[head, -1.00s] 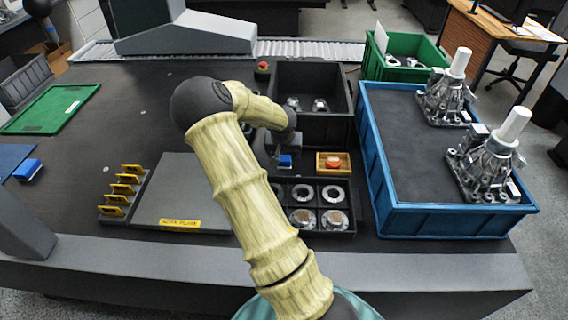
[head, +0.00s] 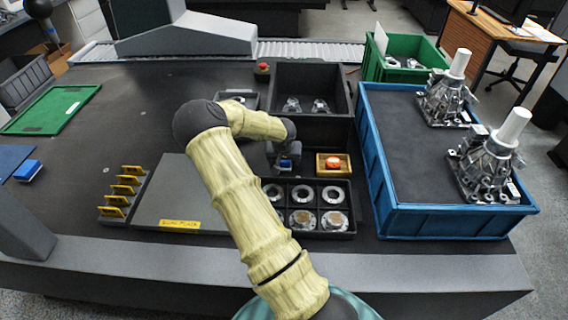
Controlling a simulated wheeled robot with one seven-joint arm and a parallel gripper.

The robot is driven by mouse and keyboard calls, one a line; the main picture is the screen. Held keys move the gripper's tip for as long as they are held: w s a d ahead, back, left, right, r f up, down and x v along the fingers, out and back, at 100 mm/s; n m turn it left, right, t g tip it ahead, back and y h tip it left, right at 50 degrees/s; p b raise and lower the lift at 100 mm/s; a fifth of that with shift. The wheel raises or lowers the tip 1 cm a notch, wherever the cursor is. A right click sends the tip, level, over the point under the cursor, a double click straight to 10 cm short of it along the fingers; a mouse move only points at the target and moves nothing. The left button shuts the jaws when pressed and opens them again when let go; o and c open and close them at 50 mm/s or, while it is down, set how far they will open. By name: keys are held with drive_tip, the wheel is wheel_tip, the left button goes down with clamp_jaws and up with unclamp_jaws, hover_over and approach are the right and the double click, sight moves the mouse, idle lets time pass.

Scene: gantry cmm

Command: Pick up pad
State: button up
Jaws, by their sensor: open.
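A small blue block that looks like the pad (head: 285,164) shows only in part at my gripper, behind the black tray of rings. My gripper (head: 285,160) is open and points down over it, hiding most of it. I cannot tell whether the fingers touch it. A second blue block (head: 27,170) lies at the far left, beside a blue mat (head: 12,157).
The black ring tray (head: 318,181) and a small wooden box (head: 333,163) with an orange-red thing are close to my gripper. A deep black bin (head: 311,126) stands behind, a blue crate (head: 447,224) at right.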

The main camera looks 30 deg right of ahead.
idle(0.4)
drive_tip(key=c, duration=1.1)
wheel_tip(320, 180, up, 10)
drive_tip(key=shift+r+p, duration=0.1)
drive_tip(key=shift+p, duration=0.5)
drive_tip(key=shift+o, duration=1.1)
drive_tip(key=shift+a, duration=0.1)
drive_tip(key=shift+c, duration=0.5)
